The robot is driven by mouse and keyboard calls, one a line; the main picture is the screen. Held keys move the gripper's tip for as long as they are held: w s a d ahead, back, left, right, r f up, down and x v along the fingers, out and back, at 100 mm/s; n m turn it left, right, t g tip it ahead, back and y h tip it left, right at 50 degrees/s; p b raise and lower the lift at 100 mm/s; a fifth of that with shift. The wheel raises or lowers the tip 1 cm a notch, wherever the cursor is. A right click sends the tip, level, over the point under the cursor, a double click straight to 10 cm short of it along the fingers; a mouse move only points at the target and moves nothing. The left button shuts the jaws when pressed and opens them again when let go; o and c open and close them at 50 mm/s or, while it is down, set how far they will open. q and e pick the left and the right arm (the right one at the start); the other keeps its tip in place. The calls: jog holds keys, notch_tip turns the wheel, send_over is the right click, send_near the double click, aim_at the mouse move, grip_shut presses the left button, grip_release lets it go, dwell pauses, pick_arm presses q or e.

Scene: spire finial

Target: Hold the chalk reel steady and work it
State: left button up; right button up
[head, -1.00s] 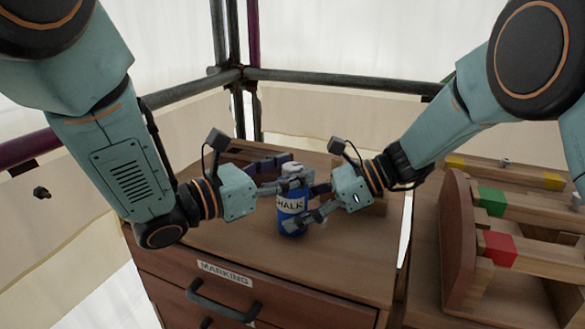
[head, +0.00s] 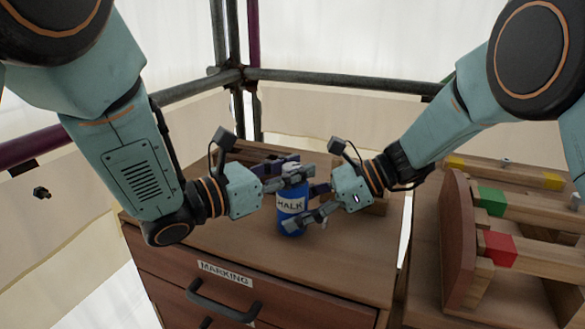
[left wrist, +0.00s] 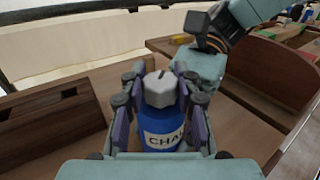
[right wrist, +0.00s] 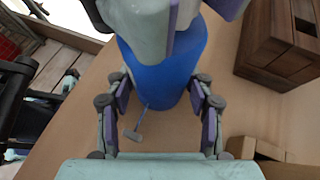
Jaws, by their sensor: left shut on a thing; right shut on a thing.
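The chalk reel is a blue bottle (head: 291,193) with a white CHALK label, upright on the wooden cabinet top. Its pale faceted cap (left wrist: 159,88) shows in the left wrist view. My left gripper (head: 293,173) is shut on the cap from the left, its fingers on either side. My right gripper (head: 304,209) is shut on the blue body lower down, from the right. In the right wrist view, the blue body (right wrist: 165,78) stands between the right fingers, with a small grey hook (right wrist: 133,135) at its base. The left gripper hides the cap's top there.
The cabinet (head: 330,262) has a drawer labelled MARKING with a dark handle (head: 222,303). A low wooden box stands behind the reel. A wooden rack (head: 530,250) with red, green and yellow blocks stands at the right. Scaffold poles (head: 340,83) run behind.

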pick_arm(q)
grip_shut()
jog(key=shift+g, duration=0.3)
jog(key=shift+m, duration=0.3)
jog(key=m+g+h, duration=0.1)
jog(key=m+g, duration=0.1)
jog(key=g, duration=0.2)
jog(key=m+g+h, duration=0.2)
jog(key=m+g, duration=0.1)
jog(key=g, duration=0.1)
jog(key=shift+w+m, duration=0.1)
jog(key=shift+m, duration=0.2)
jog(key=shift+m+g+y, duration=0.25)
jog(key=shift+m+g, duration=1.15)
jog(key=shift+g, duration=0.8)
jog(key=shift+m+g+y, duration=0.25)
jog(key=shift+m+g, duration=1.15)
jog(key=shift+g, duration=1.1)
jog(key=shift+m+g+y, duration=0.4)
jog(key=shift+m+g, duration=0.1)
jog(key=o, duration=1)
grip_release()
jog(key=shift+o, duration=0.2)
